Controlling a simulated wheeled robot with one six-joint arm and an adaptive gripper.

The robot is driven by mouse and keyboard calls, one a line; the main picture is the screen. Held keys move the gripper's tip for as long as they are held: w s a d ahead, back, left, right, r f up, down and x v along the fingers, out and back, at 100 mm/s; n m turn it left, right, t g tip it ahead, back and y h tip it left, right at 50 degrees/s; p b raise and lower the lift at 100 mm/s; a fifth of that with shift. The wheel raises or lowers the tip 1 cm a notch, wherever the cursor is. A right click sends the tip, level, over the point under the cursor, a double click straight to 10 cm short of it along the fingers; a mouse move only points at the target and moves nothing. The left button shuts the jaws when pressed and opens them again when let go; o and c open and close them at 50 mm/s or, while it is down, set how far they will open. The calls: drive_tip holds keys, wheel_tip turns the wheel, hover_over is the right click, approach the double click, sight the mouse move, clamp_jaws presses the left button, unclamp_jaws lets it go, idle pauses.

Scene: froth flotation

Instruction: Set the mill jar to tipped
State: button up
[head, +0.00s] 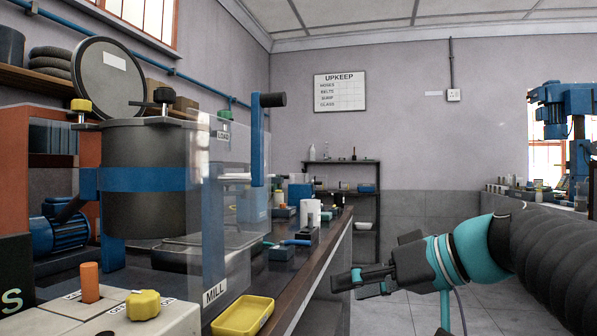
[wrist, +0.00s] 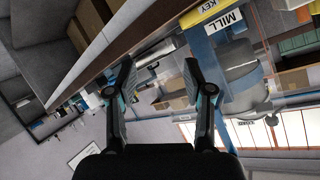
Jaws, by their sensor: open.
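The mill jar (head: 135,150) is a dark grey drum with a blue band, upright between blue supports on the bench at the left of the head view. A round lid (head: 108,78) stands open above and behind it. A blue lever with a black grip (head: 268,100) rises to its right beside a LOAD label (head: 224,135). In the wrist view the jar (wrist: 240,75) appears to the right of the fingers. My gripper (head: 345,284) is open and empty, right of the bench edge and well apart from the jar. It also shows in the wrist view (wrist: 160,68).
A clear panel (head: 240,170) stands by the jar, near the MILL label (head: 215,291). A yellow tray (head: 243,316) and a control box with orange and yellow knobs (head: 143,305) are in front. Small items line the bench. The floor to the right is free.

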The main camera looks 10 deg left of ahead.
drive_tip(key=w+a+r+n+g+y, duration=0.1)
drive_tip(key=w+r+n+y, duration=0.2)
drive_tip(key=r, duration=0.4)
drive_tip(key=w+a+r+n+g+y, duration=0.1)
drive_tip(key=w+r+n+y, duration=0.15)
drive_tip(key=r, duration=0.55)
drive_tip(key=n+g+y, duration=0.3)
drive_tip(key=n+y, duration=0.2)
drive_tip(key=n, duration=0.3)
approach(281, 100)
drive_tip(key=x, duration=0.3)
drive_tip(key=w+p+x, duration=0.1)
drive_tip(key=x, duration=0.3)
drive_tip(key=p+x, duration=0.1)
drive_tip(key=x, duration=0.2)
drive_tip(key=shift+w+a+r, duration=0.15)
drive_tip(key=shift+a, duration=0.05)
clamp_jaws()
